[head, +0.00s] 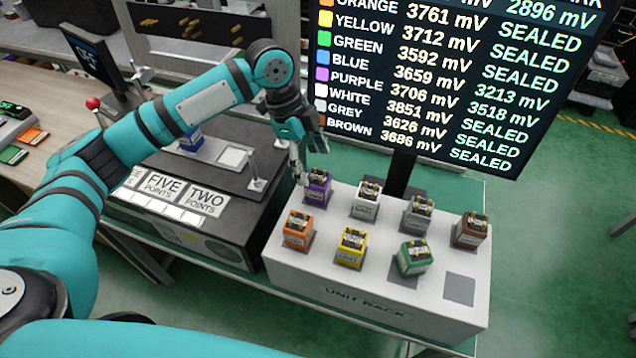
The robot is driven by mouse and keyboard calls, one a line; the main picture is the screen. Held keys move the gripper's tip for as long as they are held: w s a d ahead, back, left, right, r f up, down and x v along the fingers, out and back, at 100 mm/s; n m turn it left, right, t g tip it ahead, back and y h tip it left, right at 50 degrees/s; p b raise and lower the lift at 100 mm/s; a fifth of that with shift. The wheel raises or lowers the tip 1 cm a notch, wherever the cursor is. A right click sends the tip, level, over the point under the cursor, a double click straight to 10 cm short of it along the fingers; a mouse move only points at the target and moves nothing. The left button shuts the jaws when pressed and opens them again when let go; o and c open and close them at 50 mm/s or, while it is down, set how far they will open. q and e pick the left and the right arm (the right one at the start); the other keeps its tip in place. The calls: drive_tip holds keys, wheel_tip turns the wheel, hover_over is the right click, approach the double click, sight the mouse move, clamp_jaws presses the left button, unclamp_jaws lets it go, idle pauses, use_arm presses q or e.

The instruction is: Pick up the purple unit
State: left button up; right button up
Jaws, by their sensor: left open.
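The purple unit (317,188) stands upright in the back left place of the white unit rack (375,309). It is a small purple cube with a dark and pale top. My left gripper (304,160) points down just above and beside the purple unit, at its upper left. Its jaws are open and empty. One finger reaches down close to the unit's top; whether it touches cannot be told. My right gripper is not in view.
The rack also holds white (366,200), grey (417,213), brown (470,230), orange (298,230), yellow (351,247) and green (412,258) units. A large screen (440,70) stands behind. A dark box (215,195) with a blue unit (191,139) is left.

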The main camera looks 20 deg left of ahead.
sight(317, 176)
use_arm(q)
drive_tip(key=x, duration=0.3)
drive_tip(key=shift+w+f, duration=0.1)
drive_tip(key=shift+w, duration=0.1)
drive_tip(key=shift+d+f+p, duration=0.15)
drive_tip(key=shift+f+p, duration=0.15)
drive_tip(key=shift+f, duration=0.25)
drive_tip(key=shift+d+f, duration=0.1)
drive_tip(key=shift+f, duration=0.15)
drive_tip(key=p+x, duration=0.1)
drive_tip(key=x, duration=0.2)
drive_tip(key=shift+d+f+p, duration=0.1)
drive_tip(key=shift+f+p, duration=0.25)
drive_tip(key=shift+p, duration=0.05)
drive_tip(key=shift+d+f, duration=0.15)
drive_tip(key=shift+f, duration=0.35)
drive_tip(key=c, duration=1.4)
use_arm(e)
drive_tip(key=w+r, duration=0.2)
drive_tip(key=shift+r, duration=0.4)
